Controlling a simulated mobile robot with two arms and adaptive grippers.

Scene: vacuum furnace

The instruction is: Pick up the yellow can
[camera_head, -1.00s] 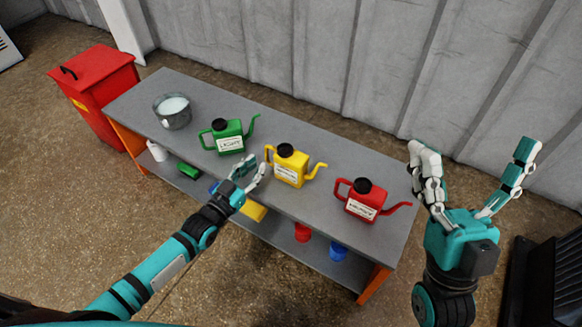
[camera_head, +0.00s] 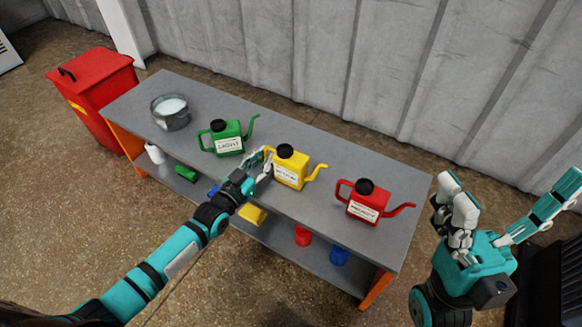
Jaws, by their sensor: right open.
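The yellow can (camera_head: 291,170) stands upright on the grey table, with a black cap, a white label, a spout to the right and a handle on its left. My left gripper (camera_head: 262,163) is at the can's handle side, its fingers overlapping the handle in the picture. The fingers partly hide the handle, and I cannot tell whether they touch or close on it. My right gripper (camera_head: 510,222) is open and empty, in front of and beyond the table's right end.
A green can (camera_head: 228,143) stands left of the yellow one, and a red can (camera_head: 366,205) stands to its right. A metal pot (camera_head: 171,116) sits at the far left of the table (camera_head: 320,234). A red bin (camera_head: 97,85) stands beyond the left end. Small coloured items lie on the lower shelf.

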